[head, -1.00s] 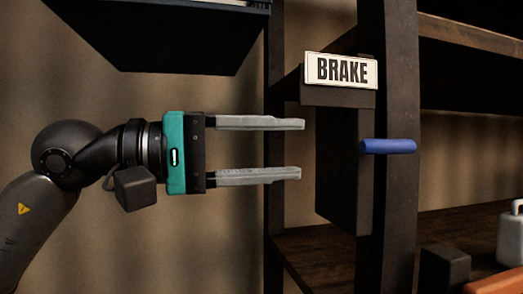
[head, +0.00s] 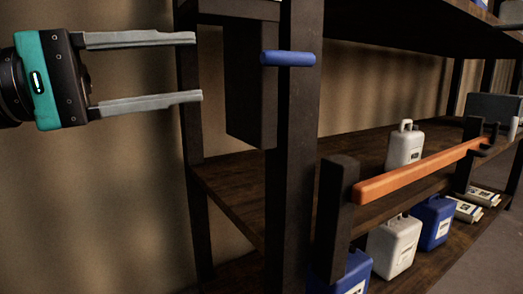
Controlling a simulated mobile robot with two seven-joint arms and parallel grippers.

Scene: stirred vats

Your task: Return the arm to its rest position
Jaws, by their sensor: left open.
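My left gripper (head: 198,68) is in the upper left of the head view. Its two long grey fingers point right and stand well apart, with nothing between them. It is open and empty, to the left of a dark box (head: 250,85) on the shelf post. A blue handle (head: 288,58) sticks out level at the front of that box, apart from the fingertips. Most of my left arm is cut off by the left edge. My right gripper is not in view.
A dark wooden rack (head: 300,150) stands right of the gripper. An orange bar (head: 420,172) runs along its front. A white jug (head: 404,146) stands on the middle shelf. White and blue jugs (head: 432,222) stand below. The wall space under the gripper is clear.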

